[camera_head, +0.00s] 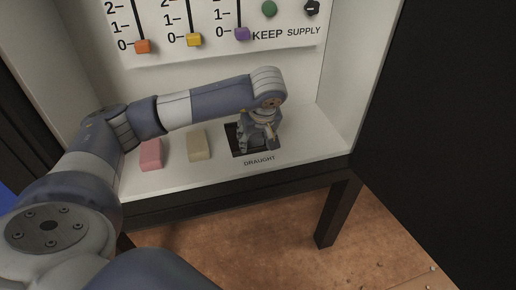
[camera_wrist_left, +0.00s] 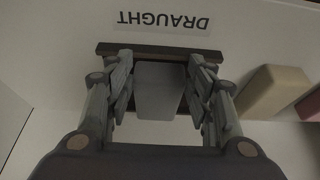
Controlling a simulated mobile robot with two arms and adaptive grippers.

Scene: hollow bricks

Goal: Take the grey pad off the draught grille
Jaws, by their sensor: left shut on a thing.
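The draught grille (camera_head: 232,139) is a dark square on the white shelf, behind the upside-down DRAUGHT label in the left wrist view, where its dark edge (camera_wrist_left: 110,48) shows. My left gripper (camera_head: 258,143) points down over the grille. In the left wrist view its fingers (camera_wrist_left: 160,75) are shut on the grey pad (camera_wrist_left: 158,92), one on each side. The pad is at the grille; I cannot tell whether it still touches it. In the head view the gripper mostly hides the pad. My right gripper is not in view.
A cream block (camera_head: 197,145) and a pink block (camera_head: 151,154) stand on the shelf left of the grille. A panel with orange (camera_head: 142,46), yellow (camera_head: 194,40) and purple (camera_head: 242,34) sliders is behind. White side walls enclose the shelf.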

